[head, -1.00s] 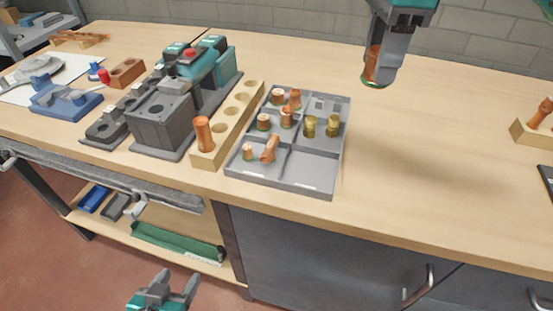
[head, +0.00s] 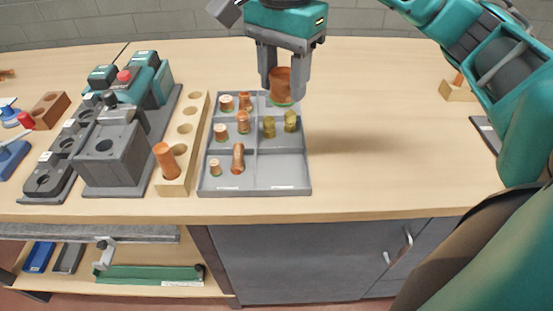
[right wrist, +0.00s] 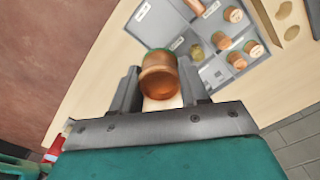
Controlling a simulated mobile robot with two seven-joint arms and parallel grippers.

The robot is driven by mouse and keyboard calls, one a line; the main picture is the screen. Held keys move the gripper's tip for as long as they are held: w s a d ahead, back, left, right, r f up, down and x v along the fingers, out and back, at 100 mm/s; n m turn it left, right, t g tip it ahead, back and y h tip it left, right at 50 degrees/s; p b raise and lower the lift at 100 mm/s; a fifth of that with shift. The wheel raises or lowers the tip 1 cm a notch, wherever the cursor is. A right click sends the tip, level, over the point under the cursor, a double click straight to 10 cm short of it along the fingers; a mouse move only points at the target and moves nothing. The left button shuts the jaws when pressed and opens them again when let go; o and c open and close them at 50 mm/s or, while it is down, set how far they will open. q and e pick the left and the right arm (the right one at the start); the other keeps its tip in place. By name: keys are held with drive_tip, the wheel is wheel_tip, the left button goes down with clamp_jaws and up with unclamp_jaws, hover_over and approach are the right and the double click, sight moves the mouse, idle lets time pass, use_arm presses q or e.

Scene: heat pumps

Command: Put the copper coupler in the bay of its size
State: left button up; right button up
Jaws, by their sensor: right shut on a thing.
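A copper coupler (head: 281,80) with a green rim is held in my right gripper (head: 281,91), whose fingers are shut on its sides. In the head view it is in front of the back right of the grey divided tray (head: 283,187), seemingly above it, and partly hides that bay. The right wrist view shows the coupler (right wrist: 160,76) between the fingers (right wrist: 160,90), with the tray (right wrist: 148,22) beyond. The left column's bays hold copper fittings (head: 243,122). The middle right bay holds brass fittings (head: 269,127); the front right bay (head: 281,169) is empty. My left gripper is out of view.
A wooden block with holes (head: 187,127) stands left of the tray, a copper piece (head: 166,160) in its front hole. Left of it is a dark machine (head: 112,155). A small wooden block (head: 458,92) is far right. The bench (head: 375,150) right of the tray is clear.

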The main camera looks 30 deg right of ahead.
wheel_tip(320, 180, down, 11)
drive_tip(key=shift+f+b, duration=0.2)
drive_tip(key=shift+b, duration=0.2)
drive_tip(key=shift+f, duration=2.45)
drive_tip(key=o, duration=0.6)
drive_tip(key=shift+f+b, duration=0.1)
drive_tip(key=shift+b, duration=0.3)
drive_tip(key=shift+o, duration=0.9)
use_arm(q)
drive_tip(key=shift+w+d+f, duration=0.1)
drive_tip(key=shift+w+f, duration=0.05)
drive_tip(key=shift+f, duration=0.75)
